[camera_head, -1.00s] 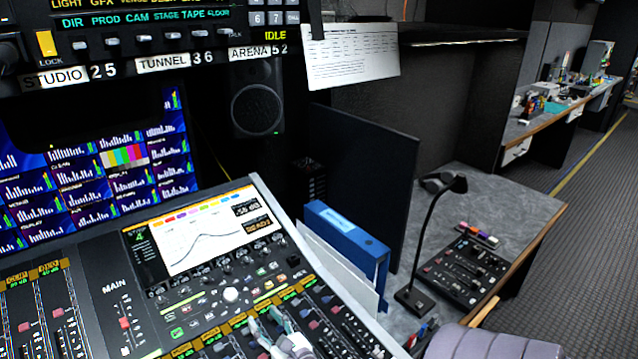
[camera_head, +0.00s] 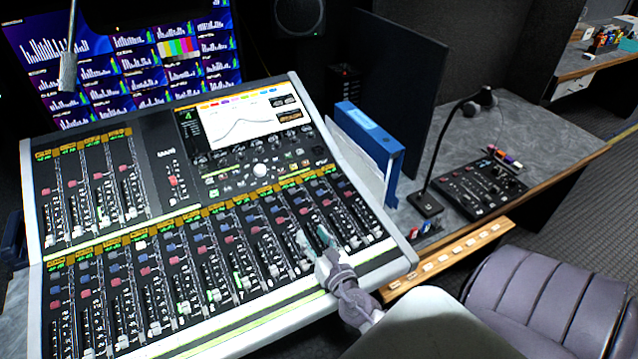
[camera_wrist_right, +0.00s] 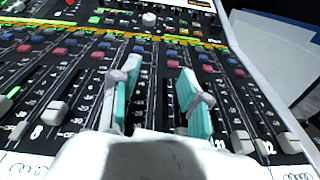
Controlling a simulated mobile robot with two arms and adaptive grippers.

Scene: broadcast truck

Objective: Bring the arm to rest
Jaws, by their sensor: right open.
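My right gripper (camera_head: 318,241) is over the lower right part of the mixing console (camera_head: 405,262), above its fader strips. In the right wrist view my gripper (camera_wrist_right: 158,98) is open, with its two teal-padded fingers apart. Fader tracks show between the fingers and nothing is held. A white fader cap (camera_wrist_right: 181,131) shows close to the right finger; I cannot tell whether they touch. My right arm comes in from the lower right in the head view. My left gripper is not in view.
A blue binder (camera_head: 368,135) stands right of the console. A gooseneck microphone (camera_head: 427,203) and a small control panel (camera_head: 475,190) are on the grey desk (camera_head: 540,130). A purple-grey padded chair (camera_head: 550,300) is at the lower right. A thin microphone (camera_head: 68,70) hangs at upper left.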

